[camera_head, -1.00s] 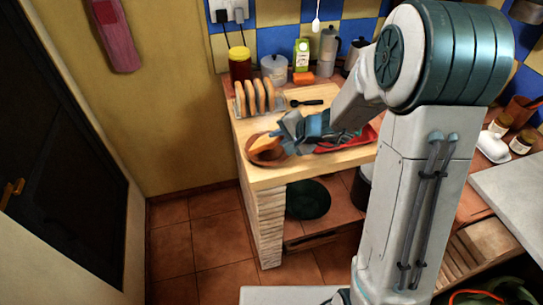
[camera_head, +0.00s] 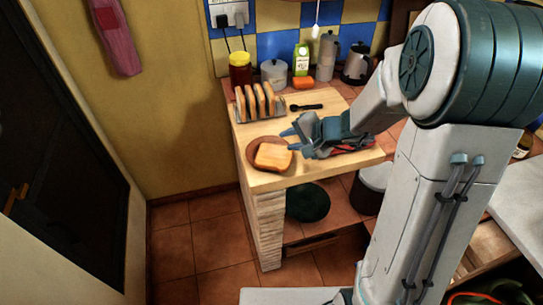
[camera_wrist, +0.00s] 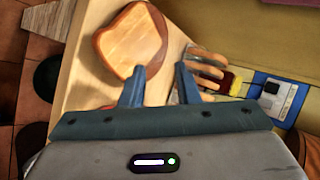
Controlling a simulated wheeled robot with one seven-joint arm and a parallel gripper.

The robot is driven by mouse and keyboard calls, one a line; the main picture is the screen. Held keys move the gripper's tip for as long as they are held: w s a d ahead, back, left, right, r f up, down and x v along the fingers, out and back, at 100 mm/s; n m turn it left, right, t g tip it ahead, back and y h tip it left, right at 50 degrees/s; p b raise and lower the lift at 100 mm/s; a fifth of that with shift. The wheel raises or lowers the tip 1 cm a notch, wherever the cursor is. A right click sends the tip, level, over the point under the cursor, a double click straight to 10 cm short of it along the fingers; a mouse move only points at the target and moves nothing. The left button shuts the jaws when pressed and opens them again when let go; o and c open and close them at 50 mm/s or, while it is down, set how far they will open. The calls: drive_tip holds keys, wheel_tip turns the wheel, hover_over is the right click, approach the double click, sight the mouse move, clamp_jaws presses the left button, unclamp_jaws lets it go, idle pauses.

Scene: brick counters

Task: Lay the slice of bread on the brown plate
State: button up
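A slice of bread (camera_head: 273,157) lies on the brown plate (camera_head: 255,145) near the front left corner of the wooden counter. It covers much of the plate and reaches to its front right edge. In the wrist view the bread (camera_wrist: 131,42) lies on the plate (camera_wrist: 160,25), ahead of the fingers. My gripper (camera_head: 288,140) is just to the right of the bread. In the wrist view my gripper (camera_wrist: 160,80) has its two fingers apart with nothing between them. The bread is clear of both fingers.
A rack with several bread slices (camera_head: 260,102) stands behind the plate. A black-handled utensil (camera_head: 307,107) lies to its right. A red tray (camera_head: 368,143) is partly hidden under my gripper. A jar (camera_head: 240,68), pot (camera_head: 274,72) and bottle (camera_head: 301,60) stand at the back wall.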

drive_tip(key=shift+v, duration=1.2)
wheel_tip(320, 180, up, 8)
drive_tip(key=s+d+p, duration=0.1)
drive_tip(key=p, duration=0.4)
drive_tip(key=shift+s+d, duration=0.25)
drive_tip(key=shift+d, duration=0.15)
